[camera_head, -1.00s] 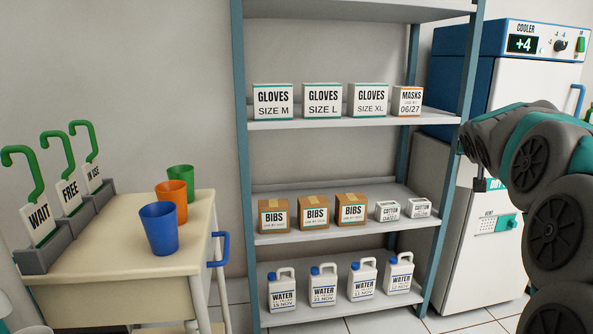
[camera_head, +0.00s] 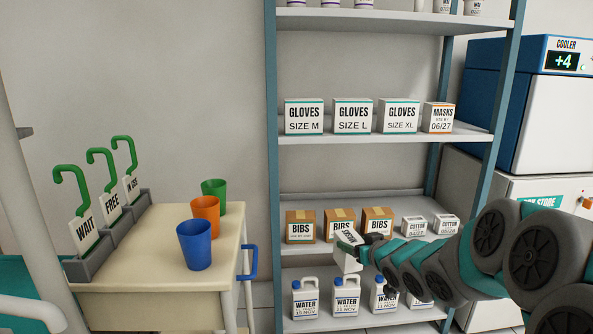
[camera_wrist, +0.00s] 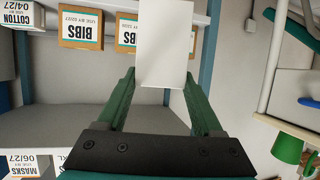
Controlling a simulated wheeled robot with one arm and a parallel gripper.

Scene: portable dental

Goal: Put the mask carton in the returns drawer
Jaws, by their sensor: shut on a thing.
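My gripper (camera_head: 366,252) is shut on a white carton (camera_head: 345,251), held tilted in front of the shelf rack's lower part. Its dark lettering is slanted and hard to read; I cannot be sure it says masks. In the wrist view the white carton (camera_wrist: 166,45) sits between the two green fingers of my gripper (camera_wrist: 160,78), showing a blank face. Another carton, marked MASKS 06/27 (camera_head: 438,118), stands on the rack at the right end of the gloves row. No drawer marked returns is readable.
A cream cart (camera_head: 150,262) at left has a blue side handle (camera_head: 249,262) and carries cups and a sign holder (camera_head: 98,240). The rack shelf (camera_head: 385,133) holds glove boxes; bibs boxes (camera_head: 300,226) and water jugs (camera_head: 305,298) sit below. A cooler (camera_head: 560,110) stands right.

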